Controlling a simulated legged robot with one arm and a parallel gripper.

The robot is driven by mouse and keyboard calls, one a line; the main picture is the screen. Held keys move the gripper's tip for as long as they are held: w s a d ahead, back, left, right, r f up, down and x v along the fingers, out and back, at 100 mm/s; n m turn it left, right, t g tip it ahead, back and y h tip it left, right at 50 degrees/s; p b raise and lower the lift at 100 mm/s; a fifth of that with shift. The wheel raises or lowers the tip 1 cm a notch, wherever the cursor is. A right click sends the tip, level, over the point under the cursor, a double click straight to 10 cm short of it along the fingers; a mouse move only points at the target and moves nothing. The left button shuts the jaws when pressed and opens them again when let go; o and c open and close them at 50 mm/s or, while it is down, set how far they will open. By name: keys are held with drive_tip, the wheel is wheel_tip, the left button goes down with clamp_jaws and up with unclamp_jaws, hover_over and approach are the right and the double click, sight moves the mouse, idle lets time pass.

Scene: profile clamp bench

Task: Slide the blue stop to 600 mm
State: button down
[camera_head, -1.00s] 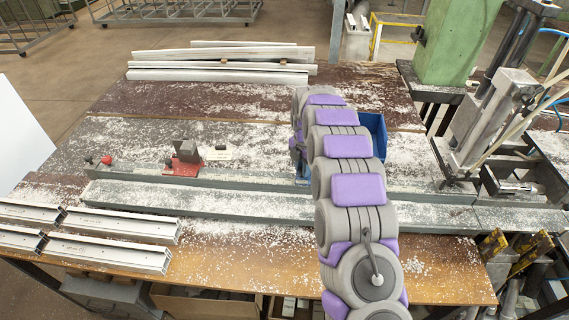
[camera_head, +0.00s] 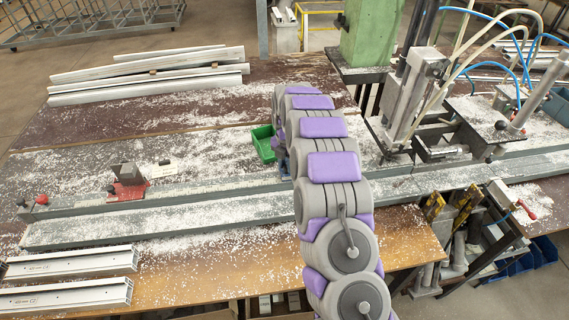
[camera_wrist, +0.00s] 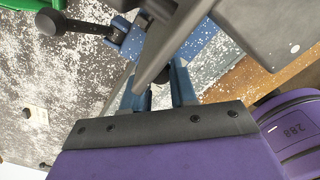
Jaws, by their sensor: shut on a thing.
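In the wrist view my gripper (camera_wrist: 160,88) has its blue fingers shut on the dark grey upright plate of the blue stop (camera_wrist: 200,40). The stop's blue body and a black-knobbed lever show beyond the fingers. In the head view only a small blue patch of the stop (camera_head: 284,166) shows at the left side of my arm, over the long grey rail (camera_head: 220,188). The arm hides the rest of the stop and the fingertips. I cannot read any millimetre scale.
A red stop (camera_head: 128,188) sits on the rail at the left. A green bin (camera_head: 263,143) stands just behind the blue stop. The clamp machine (camera_head: 415,95) stands to the right. White profiles (camera_head: 70,262) lie at the front left. White chips cover the bench.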

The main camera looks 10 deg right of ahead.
drive_tip(key=c, duration=0.9)
unclamp_jaws()
drive_tip(key=shift+r, duration=0.1)
wheel_tip(320, 180, up, 17)
drive_tip(key=p, duration=0.2)
drive_tip(key=shift+w+a, duration=0.1)
